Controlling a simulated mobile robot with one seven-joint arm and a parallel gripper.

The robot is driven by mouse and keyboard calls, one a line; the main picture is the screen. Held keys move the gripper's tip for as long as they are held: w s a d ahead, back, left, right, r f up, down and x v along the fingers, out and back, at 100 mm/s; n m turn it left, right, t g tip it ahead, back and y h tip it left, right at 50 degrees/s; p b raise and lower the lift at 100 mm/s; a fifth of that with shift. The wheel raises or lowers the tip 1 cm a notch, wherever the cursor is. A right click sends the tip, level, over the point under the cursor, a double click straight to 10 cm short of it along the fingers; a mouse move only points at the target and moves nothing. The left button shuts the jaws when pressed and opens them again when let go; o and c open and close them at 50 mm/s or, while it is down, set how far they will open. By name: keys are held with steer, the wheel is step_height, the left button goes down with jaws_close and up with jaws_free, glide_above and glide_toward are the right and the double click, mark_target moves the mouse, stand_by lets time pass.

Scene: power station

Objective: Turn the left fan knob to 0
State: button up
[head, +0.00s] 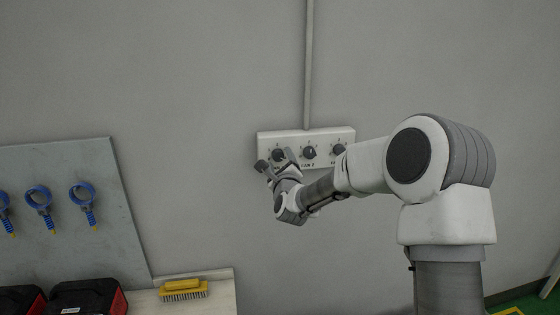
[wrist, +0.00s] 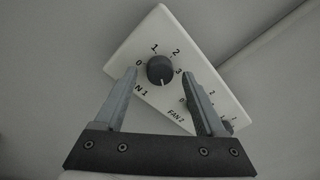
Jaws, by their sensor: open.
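A white control panel (head: 340,132) on the grey wall has three dark round knobs in a row. The left fan knob (head: 278,154) is partly hidden by my gripper (head: 275,162) in the head view. In the wrist view the same knob (wrist: 160,70) is dark and round, with 0, 1, 2 and 3 around it and part of a "FAN 1" label below. My gripper (wrist: 160,76) is open, one finger on each side of the knob in the picture, with gaps showing. I cannot tell how far the tips are from the panel, nor clearly where the knob points.
The middle knob (head: 309,152) is labelled FAN 2, and a third knob (head: 338,149) is to its right. A pipe (head: 309,60) runs up from the panel. At lower left are a board (head: 110,220) with blue tools, dark red-edged cases (head: 88,297) and a yellow brush (head: 183,290).

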jaws_close()
steer(key=shift+f+n+b, duration=0.15)
steer(key=shift+n+b, duration=0.15)
steer(key=shift+b, duration=0.4)
